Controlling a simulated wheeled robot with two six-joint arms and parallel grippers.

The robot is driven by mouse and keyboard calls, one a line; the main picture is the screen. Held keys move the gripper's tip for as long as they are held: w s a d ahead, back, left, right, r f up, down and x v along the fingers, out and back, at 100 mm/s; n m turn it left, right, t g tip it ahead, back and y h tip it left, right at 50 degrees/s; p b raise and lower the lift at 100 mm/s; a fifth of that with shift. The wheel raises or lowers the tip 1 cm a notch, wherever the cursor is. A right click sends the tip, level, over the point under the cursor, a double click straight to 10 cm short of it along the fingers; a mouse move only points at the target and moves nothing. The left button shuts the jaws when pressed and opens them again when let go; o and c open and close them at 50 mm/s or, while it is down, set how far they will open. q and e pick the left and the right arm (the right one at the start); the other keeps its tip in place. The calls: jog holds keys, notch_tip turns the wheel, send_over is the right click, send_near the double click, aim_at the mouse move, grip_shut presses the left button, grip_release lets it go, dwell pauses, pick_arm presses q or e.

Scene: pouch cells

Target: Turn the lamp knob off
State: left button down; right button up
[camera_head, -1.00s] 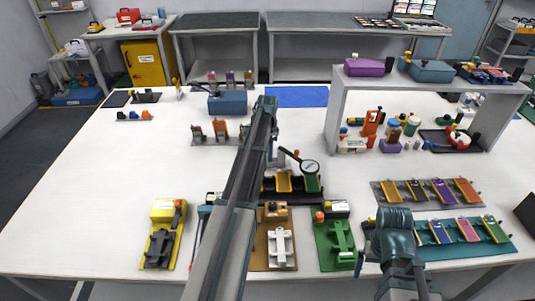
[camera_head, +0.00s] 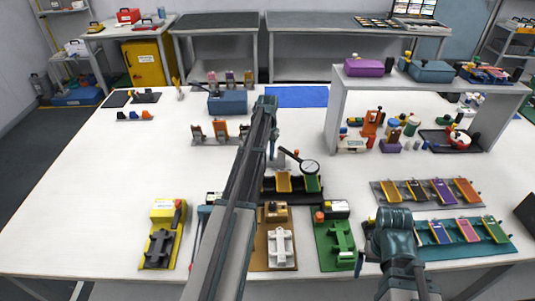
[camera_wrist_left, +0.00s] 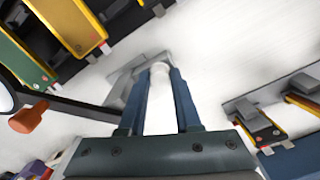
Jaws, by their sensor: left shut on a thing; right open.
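A round lens with a dark rim (camera_head: 309,168) and an orange-red knob (camera_head: 296,153) on a dark arm stand over a black fixture. The orange knob also shows at the left edge of the left wrist view (camera_wrist_left: 28,118). My left gripper (camera_wrist_left: 160,75) is shut on a pale rounded piece (camera_wrist_left: 160,68) above a grey bracket; I cannot tell whether this piece is the lamp knob. In the head view my left arm partly hides this gripper (camera_head: 274,157). My right gripper (camera_head: 363,257) is low at the front right, small and partly hidden, apart from the lamp.
Coloured pouch-cell trays (camera_head: 430,192) lie at the right. Yellow (camera_head: 163,235), brown and green (camera_head: 335,240) fixtures stand along the front. A white shelf (camera_head: 335,110) stands at the back right. The left part of the white table (camera_head: 90,190) is clear.

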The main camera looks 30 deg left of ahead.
pick_arm(q)
jog(key=n, duration=0.5)
jog(key=shift+n, duration=0.3)
jog(key=n, duration=0.4)
jog(key=shift+n, duration=0.7)
jog(key=c, duration=0.6)
grip_release()
